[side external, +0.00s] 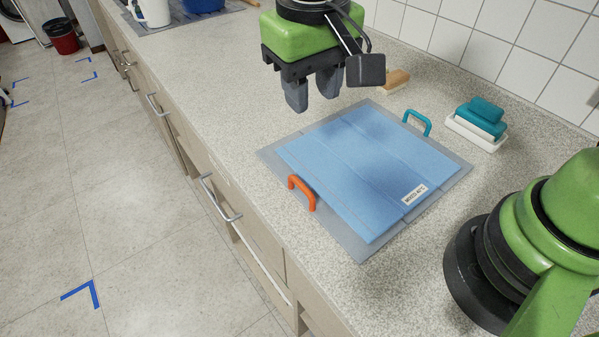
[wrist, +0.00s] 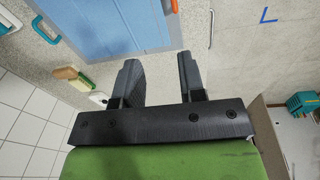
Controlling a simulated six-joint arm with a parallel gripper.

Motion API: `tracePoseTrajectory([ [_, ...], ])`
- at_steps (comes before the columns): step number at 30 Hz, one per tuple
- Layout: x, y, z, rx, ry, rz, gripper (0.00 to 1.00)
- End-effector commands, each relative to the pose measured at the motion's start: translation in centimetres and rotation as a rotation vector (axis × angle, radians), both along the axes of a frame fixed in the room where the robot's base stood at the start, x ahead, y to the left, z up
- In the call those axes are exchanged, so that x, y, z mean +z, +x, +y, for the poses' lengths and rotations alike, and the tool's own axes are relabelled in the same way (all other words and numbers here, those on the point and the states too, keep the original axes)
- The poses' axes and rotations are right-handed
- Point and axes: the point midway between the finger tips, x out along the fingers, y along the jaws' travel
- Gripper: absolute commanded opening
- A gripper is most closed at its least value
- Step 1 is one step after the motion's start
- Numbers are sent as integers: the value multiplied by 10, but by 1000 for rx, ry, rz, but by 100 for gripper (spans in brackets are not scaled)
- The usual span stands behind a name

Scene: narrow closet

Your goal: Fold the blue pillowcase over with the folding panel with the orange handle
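The blue pillowcase (side external: 352,160) lies flat on a translucent grey folding board (side external: 362,251) on the counter. It bears a white label near its right corner, and long straight lines run across it. The orange handle (side external: 302,192) stands on the board's left edge, beside the counter front. A teal handle (side external: 417,122) stands on the opposite edge. My gripper (side external: 313,97) is open and empty in the air, beyond the board's far corner, touching nothing. The wrist view shows part of the pillowcase (wrist: 112,22), part of the orange handle (wrist: 171,6) and the teal handle (wrist: 44,30) past the fingers.
A wooden brush (side external: 396,80) lies behind the board. A teal soap block in a white dish (side external: 476,130) stands right of it, near the tiled wall. A white jug (side external: 154,10) and blue tub are at the far end. The counter left of my gripper is clear.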

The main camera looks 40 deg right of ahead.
Motion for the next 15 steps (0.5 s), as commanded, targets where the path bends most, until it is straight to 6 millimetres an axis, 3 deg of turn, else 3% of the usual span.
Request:
tracePoseTrajectory([
  [1, -19, 3, 11, 23, -34, 27, 37],
  [6, -56, 6, 30, 59, -107, 64, 37],
  [15, -86, 6, 31, 69, -132, 76, 37],
])
